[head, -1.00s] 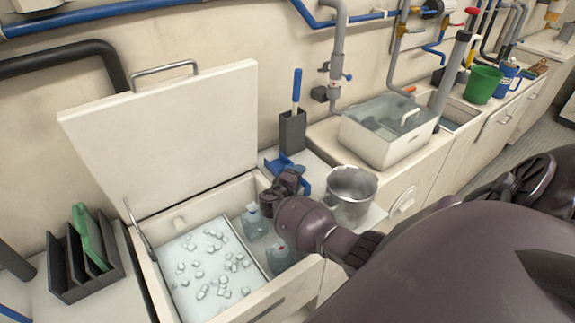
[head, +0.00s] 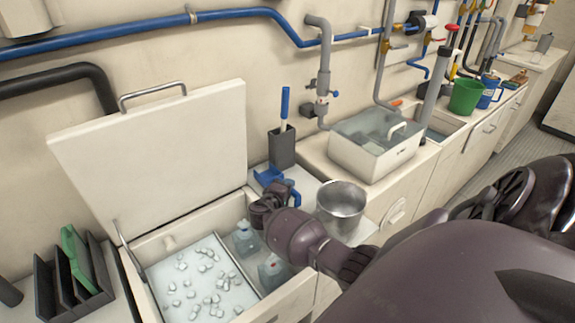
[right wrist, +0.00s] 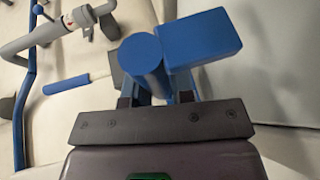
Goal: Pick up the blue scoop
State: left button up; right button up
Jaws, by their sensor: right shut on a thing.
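The blue scoop (head: 268,176) is at the counter beside the open cooler, partly hidden behind my right gripper (head: 268,204). In the right wrist view its round handle (right wrist: 144,58) stands between the fingers of my right gripper (right wrist: 152,90), with its square blue bowl (right wrist: 205,38) just beyond. My right gripper is shut on the scoop. I cannot tell whether the scoop is clear of the counter. My left gripper is not in view.
The open cooler (head: 285,300) holds ice cubes and clear bottles (head: 245,238); its raised lid (head: 150,150) stands left. A metal pot (head: 341,207) is close right of the gripper. A dark holder (head: 282,150) with a blue-handled tool stands behind. A sink bin (head: 375,150) is farther right.

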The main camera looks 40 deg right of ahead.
notch_tip(320, 180, up, 9)
jog(key=shift+r+p, duration=0.2)
jog(key=shift+p, duration=0.8)
notch_tip(320, 180, up, 8)
jog(key=p, duration=0.1)
